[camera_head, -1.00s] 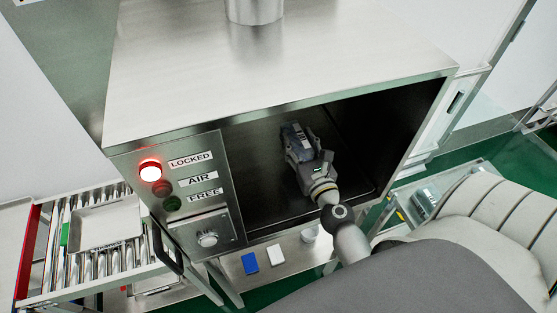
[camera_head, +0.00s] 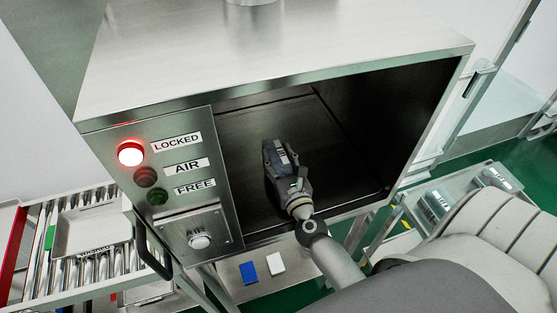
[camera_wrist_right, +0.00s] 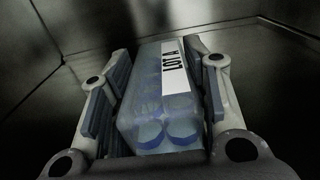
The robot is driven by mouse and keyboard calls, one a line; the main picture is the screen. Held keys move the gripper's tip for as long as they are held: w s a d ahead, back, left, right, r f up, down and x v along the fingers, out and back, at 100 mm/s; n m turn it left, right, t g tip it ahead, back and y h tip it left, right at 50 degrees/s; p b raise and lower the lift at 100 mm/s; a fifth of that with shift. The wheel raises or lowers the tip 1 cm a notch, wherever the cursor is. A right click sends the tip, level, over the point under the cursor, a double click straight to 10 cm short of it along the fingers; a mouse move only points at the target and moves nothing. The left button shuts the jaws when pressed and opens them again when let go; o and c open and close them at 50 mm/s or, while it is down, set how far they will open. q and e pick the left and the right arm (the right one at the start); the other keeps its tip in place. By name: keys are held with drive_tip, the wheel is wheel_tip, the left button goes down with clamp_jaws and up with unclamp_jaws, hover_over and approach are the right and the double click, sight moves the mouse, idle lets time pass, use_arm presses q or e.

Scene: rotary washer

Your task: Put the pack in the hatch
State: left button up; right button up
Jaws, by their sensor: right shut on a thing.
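The hatch (camera_head: 345,120) is the open, dark steel chamber right of the control panel in the head view. My right gripper (camera_head: 279,158) reaches through its front opening and is over the chamber floor, left of the middle. It is shut on the pack (camera_wrist_right: 153,105), a translucent bluish block with round blue ends and a white "LOT A" label. In the right wrist view, the pack sits between both fingers. In the head view, the pack is mostly covered by the gripper; I cannot tell whether it touches the floor. My left gripper is not in view.
The panel (camera_head: 170,225) has a lit red LOCKED lamp (camera_head: 131,153), unlit AIR and FREE lamps, and an AIR button (camera_head: 200,240). A roller conveyor with a tray (camera_head: 90,228) stands left. Labelled packs (camera_head: 432,206) lie right. Blue and white blocks (camera_head: 249,272) lie below.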

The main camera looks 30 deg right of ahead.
drive_tip(key=o, duration=1.2)
drive_tip(key=shift+f, duration=0.1)
drive_tip(key=shift+r, duration=0.3)
drive_tip(key=b+v, duration=0.1)
drive_tip(key=v, duration=0.2)
drive_tip(key=b+v, duration=0.2)
drive_tip(key=v, duration=0.2)
drive_tip(key=b+v, duration=0.1)
drive_tip(key=v, duration=0.2)
drive_tip(key=shift+s+a+f, duration=0.15)
drive_tip(key=shift+s+f, duration=0.1)
drive_tip(key=shift+f, duration=0.05)
drive_tip(key=shift+s+a+r+b, duration=0.1)
drive_tip(key=shift+s+b, duration=0.15)
drive_tip(key=shift+s, duration=0.15)
drive_tip(key=shift+s+a+r+b, duration=0.1)
drive_tip(key=shift+s+b, duration=0.1)
drive_tip(key=shift+s, duration=0.15)
